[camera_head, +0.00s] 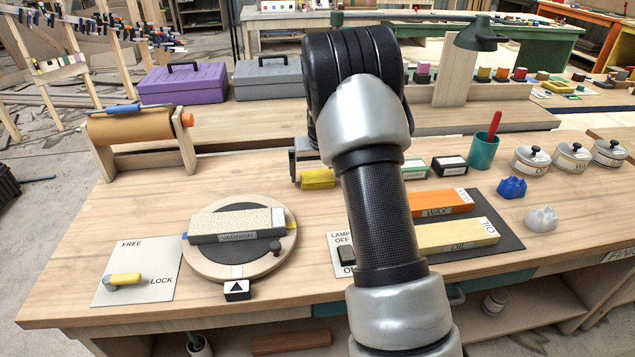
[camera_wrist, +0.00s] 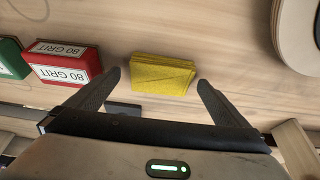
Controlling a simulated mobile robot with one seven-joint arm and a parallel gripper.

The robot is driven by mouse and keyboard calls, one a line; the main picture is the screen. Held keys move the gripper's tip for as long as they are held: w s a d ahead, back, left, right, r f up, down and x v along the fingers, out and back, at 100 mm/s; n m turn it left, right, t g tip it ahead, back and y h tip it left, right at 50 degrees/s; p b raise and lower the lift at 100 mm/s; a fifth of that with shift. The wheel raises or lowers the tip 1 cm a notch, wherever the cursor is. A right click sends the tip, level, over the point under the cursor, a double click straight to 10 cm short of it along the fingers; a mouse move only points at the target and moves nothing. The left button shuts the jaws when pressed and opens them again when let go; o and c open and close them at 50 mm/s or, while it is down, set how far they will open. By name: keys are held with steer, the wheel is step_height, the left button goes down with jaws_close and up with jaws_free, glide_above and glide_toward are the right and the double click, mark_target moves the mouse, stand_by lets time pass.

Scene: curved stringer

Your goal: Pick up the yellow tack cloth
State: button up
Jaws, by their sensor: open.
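The yellow tack cloth (camera_wrist: 162,74) is a folded, textured yellow stack lying on the wooden bench. In the wrist view it lies just beyond and between the fingertips of my gripper (camera_wrist: 158,82). The two dark fingers are spread wide, one on each side of the cloth, with nothing held. In the head view the cloth (camera_head: 318,179) shows as a yellow block left of my arm, beside the dark gripper body (camera_head: 305,160). The fingers are mostly hidden there behind my arm. I cannot tell how high the fingertips are above the bench.
A red 80 grit box (camera_wrist: 62,63) and a green box (camera_wrist: 10,58) lie left of the cloth in the wrist view. The round turntable (camera_head: 284,255) holds a varnish block (camera_head: 236,225). Orange (camera_head: 440,204) and yellow (camera_head: 458,235) blocks lie right of my arm.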

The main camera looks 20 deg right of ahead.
mark_target(318, 177)
steer(key=shift+w+f, duration=0.15)
steer(key=shift+f, duration=0.05)
steer(key=c, duration=1.1)
step_height(318, 177, up, 10)
steer(key=shift+r+p, duration=0.1)
steer(key=shift+p, duration=0.9)
steer(key=o, duration=0.5)
steer(key=c, duration=0.4)
